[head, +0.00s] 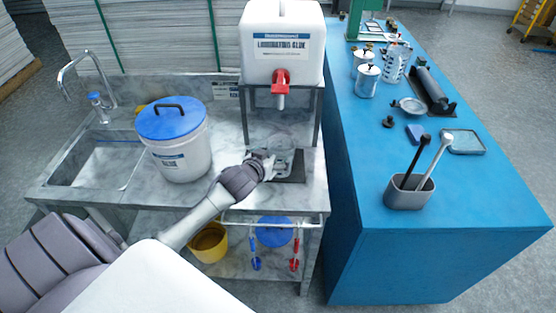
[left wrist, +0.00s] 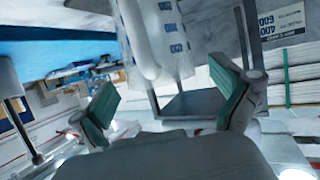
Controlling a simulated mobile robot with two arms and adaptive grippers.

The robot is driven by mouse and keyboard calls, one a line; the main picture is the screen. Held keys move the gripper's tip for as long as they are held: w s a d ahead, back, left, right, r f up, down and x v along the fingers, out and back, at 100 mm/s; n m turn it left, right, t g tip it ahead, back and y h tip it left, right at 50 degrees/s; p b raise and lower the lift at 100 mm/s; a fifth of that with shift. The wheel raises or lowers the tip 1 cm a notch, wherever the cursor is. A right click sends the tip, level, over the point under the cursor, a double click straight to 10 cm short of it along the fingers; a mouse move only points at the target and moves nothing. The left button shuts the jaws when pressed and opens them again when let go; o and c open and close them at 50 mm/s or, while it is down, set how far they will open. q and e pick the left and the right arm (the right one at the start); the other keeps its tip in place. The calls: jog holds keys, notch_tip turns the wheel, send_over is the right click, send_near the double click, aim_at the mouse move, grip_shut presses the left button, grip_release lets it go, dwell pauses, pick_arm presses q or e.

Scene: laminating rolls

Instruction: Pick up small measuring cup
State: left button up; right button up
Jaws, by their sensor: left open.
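A small clear cup (head: 284,157), which looks like the small measuring cup, stands under the red tap of the glue tank on the marble bench. My left gripper (head: 269,165) reaches in from the left and is right at it, partly covering it. In the left wrist view, the open green-padded fingers (left wrist: 170,108) stand apart. A clear piece with blue marks (left wrist: 176,42) shows beyond them, probably the cup's wall. I cannot tell whether the fingers touch it. My right gripper is not in view.
The white glue tank (head: 283,52) with its red tap (head: 281,79) stands above on a metal stand (head: 320,110). A blue-lidded bucket (head: 178,160) is left of my arm. The blue table (head: 360,255) at the right holds a larger measuring jug (head: 396,64) and a grey brush holder (head: 410,197).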

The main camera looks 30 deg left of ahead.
aim_at(285, 144)
pick_arm(q)
jog(key=p+x, duration=0.1)
jog(key=x, duration=0.3)
jog(key=shift+w+r, duration=0.15)
jog(key=shift+w, duration=0.1)
jog(key=shift+s, duration=0.1)
jog(key=shift+c, duration=0.2)
jog(key=c, duration=1.3)
jog(key=shift+o, duration=0.2)
jog(key=shift+r, duration=0.1)
